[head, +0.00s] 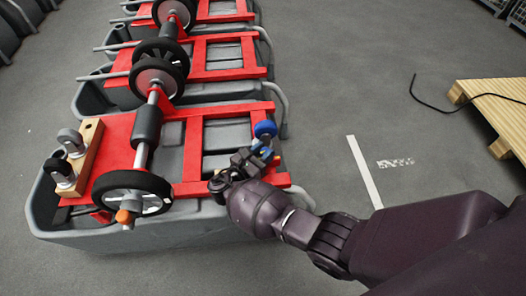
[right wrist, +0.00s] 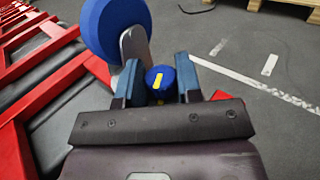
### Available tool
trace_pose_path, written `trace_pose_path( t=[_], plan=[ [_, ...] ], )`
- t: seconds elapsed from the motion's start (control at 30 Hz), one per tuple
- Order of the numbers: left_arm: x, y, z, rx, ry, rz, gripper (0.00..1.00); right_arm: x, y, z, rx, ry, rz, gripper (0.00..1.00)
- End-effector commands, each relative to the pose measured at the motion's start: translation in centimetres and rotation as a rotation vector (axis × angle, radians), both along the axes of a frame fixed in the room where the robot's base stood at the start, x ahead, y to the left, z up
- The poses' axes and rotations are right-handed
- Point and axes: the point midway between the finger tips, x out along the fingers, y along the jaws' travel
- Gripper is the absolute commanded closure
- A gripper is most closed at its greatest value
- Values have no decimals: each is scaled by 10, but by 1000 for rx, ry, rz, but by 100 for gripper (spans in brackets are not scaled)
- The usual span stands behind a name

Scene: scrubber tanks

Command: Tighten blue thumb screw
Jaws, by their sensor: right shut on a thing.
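The blue thumb screw (right wrist: 158,84) has a yellow mark on its face and sits between the two fingers in the right wrist view. My right gripper (right wrist: 160,80) is shut on it, one finger on each side. In the head view my right gripper (head: 259,152) reaches to the right end of the nearest red frame (head: 195,150). A blue wheel (head: 265,129) on a grey bracket is just beyond the fingers; it is large at the upper left of the right wrist view (right wrist: 115,30). In the head view the screw is mostly hidden by the gripper. My left gripper is not in view.
The red frame lies on a grey tank (head: 150,232) with black wheels. Similar tanks (head: 215,50) stand in a row behind. A wooden pallet (head: 495,105) and a black cable (head: 430,105) lie at the right. The floor between is clear, with a white stripe (head: 364,170).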

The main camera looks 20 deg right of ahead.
Motion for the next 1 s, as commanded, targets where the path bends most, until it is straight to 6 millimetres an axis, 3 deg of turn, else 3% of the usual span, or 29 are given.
trace_pose_path(
  t=[0.33,0.37,0.5,1.0],
  plan=[
    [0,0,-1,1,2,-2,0,0,0,1,-1,-3,-3,91],
    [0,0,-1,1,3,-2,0,0,0,1,-2,-3,-3,64],
    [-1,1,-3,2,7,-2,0,0,0,1,-1,-3,-2,43],
    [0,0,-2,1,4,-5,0,1,-1,1,0,-1,0,42]
  ],
)
